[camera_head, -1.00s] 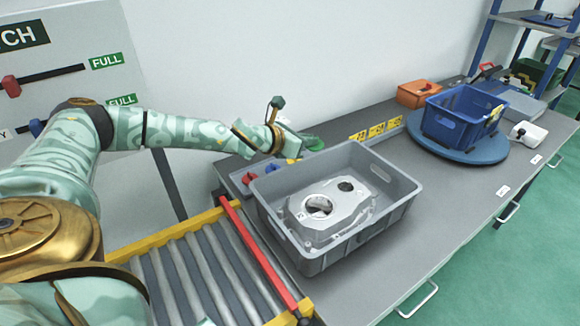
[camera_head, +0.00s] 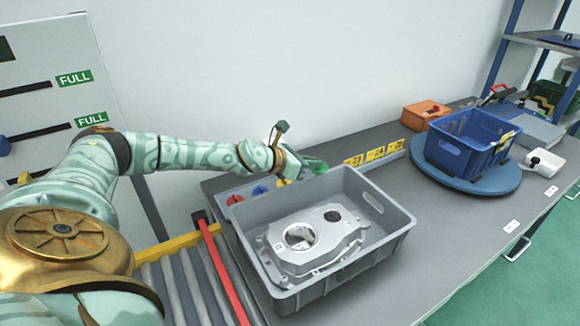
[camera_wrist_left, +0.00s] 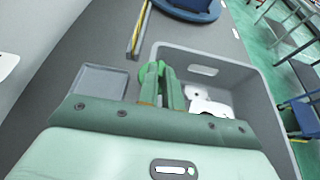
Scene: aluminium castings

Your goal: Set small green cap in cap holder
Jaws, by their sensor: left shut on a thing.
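My left gripper (camera_head: 303,164) is shut on the small green cap (camera_head: 317,166), above the back left side of the grey crate. In the left wrist view the gripper (camera_wrist_left: 160,84) points away from the camera, with green between its fingertips; the cap's outline is hard to separate from the fingers. The grey cap holder (camera_head: 226,212) lies behind the crate, with red, blue and yellow caps in a row. The end of that row is hidden by my gripper. A shallow, empty grey square recess (camera_wrist_left: 101,82) shows left of the gripper. My right gripper is not in view.
The grey crate (camera_head: 396,225) holds an aluminium casting (camera_head: 318,245). Yellow labels (camera_head: 375,155) stand behind it. A blue crate (camera_head: 447,157) sits on a round blue turntable (camera_head: 470,186) farther right. A roller conveyor (camera_head: 186,285) with a red bar is at front left.

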